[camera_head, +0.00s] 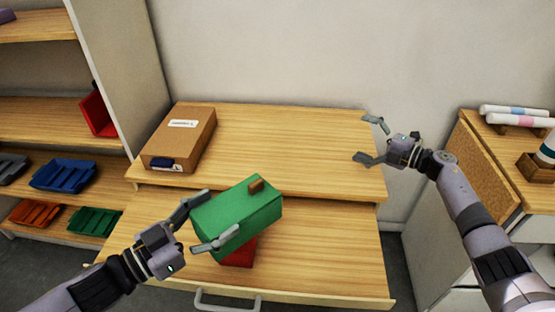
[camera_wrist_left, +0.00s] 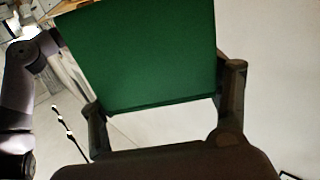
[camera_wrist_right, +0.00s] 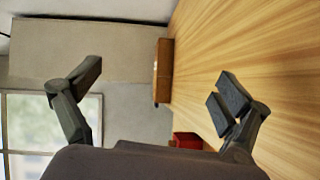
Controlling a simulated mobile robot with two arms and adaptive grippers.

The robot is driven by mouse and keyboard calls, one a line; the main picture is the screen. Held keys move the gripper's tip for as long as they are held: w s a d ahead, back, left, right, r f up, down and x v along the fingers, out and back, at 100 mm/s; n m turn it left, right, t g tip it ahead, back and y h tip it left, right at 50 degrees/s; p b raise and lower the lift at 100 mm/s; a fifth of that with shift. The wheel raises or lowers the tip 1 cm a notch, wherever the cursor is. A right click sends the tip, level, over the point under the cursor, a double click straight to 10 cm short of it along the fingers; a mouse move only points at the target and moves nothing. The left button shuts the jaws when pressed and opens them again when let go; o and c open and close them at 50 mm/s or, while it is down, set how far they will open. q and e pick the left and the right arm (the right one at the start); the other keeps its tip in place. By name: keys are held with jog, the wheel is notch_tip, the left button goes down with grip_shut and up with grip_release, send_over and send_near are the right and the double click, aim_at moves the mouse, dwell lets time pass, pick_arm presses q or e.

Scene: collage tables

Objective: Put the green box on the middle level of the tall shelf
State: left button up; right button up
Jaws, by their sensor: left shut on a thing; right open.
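The green box (camera_head: 240,213) has a small brown piece on its top and is held tilted above the pulled-out drawer of the desk. My left gripper (camera_head: 201,220) is shut on the green box, with a finger on either side of it. The green box also fills the upper middle of the left wrist view (camera_wrist_left: 145,55). My right gripper (camera_head: 368,138) is open and empty above the right end of the desk top. The tall shelf (camera_head: 110,75) stands at the left, with several levels; its lower part and left side are cut off by the frame.
A brown cardboard box (camera_head: 196,135) lies on the desk top (camera_head: 300,140). A red object (camera_head: 238,253) shows under the green box. On the shelf are a red bin (camera_head: 98,114), a blue tray (camera_head: 62,175) and a green tray (camera_head: 95,221). A cabinet with rolls (camera_head: 512,111) stands right.

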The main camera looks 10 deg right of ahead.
jog(key=a+r+n+g+y, duration=0.35)
jog(key=a+n, duration=0.45)
jog(key=a, duration=0.3)
jog(key=n+g+h, duration=0.2)
jog(key=n+g, duration=1.5)
jog(key=n, duration=1)
send_near(236, 202)
jog(key=shift+t+v, duration=0.25)
jog(key=shift+v, duration=0.6)
jog(key=shift+s+a+n, duration=0.15)
jog(key=shift+s+n, duration=0.15)
jog(key=x, duration=1.1)
jog(key=shift+s+a+f, duration=0.1)
jog(key=shift+s+a, duration=0.1)
jog(key=shift+c, duration=0.4)
pick_arm(q)
jog(key=shift+r, duration=0.1)
pick_arm(e)
jog(key=c, duration=1.2)
pick_arm(q)
jog(key=o, duration=1.7)
jog(key=shift+c, duration=0.2)
